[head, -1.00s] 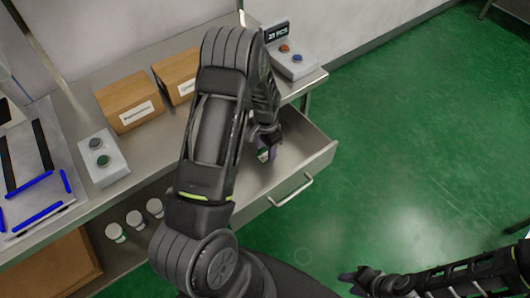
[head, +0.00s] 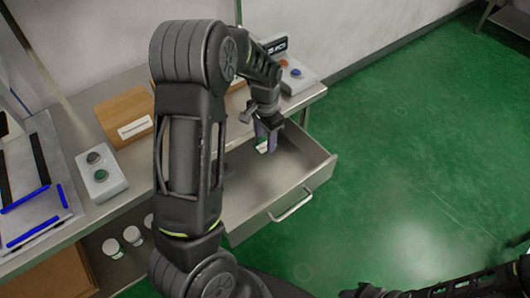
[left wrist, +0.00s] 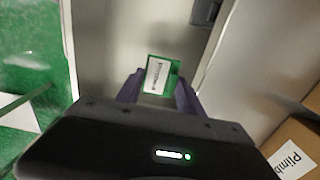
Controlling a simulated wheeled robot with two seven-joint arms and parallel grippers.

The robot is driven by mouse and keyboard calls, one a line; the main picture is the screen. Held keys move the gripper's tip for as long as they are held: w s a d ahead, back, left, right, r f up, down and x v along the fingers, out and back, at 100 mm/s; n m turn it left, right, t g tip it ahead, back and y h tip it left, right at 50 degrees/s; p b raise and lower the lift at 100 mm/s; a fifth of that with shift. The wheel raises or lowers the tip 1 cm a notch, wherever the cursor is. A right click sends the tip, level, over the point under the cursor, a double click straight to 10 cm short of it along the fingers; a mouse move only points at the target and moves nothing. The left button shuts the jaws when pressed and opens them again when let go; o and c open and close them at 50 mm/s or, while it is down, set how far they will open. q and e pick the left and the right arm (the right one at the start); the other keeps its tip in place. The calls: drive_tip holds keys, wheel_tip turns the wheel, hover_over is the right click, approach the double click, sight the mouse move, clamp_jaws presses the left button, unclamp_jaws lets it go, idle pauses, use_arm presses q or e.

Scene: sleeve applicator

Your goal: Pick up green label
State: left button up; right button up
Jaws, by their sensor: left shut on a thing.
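The green label (left wrist: 162,75), with a white printed patch, sits between the fingertips of my left gripper (left wrist: 159,88) in the left wrist view. In the head view the label (head: 263,147) is a small white and green spot at the tip of my left gripper (head: 266,137). The gripper is shut on it, over the open drawer (head: 312,183). My right gripper (head: 368,291) is partly cut off at the bottom edge of the head view, and its jaws cannot be made out.
The drawer stands pulled out from the metal bench, with its handle (head: 292,205) at the front. Cardboard boxes (head: 126,114) and button boxes (head: 101,174) stand on the bench. White bottles (head: 113,248) stand on the shelf below. Green floor is clear to the right.

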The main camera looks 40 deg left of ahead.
sight(265, 145)
use_arm(q)
wheel_tip(265, 145, up, 4)
drive_tip(key=shift+r, duration=0.25)
drive_tip(key=shift+f, duration=0.1)
idle(0.5)
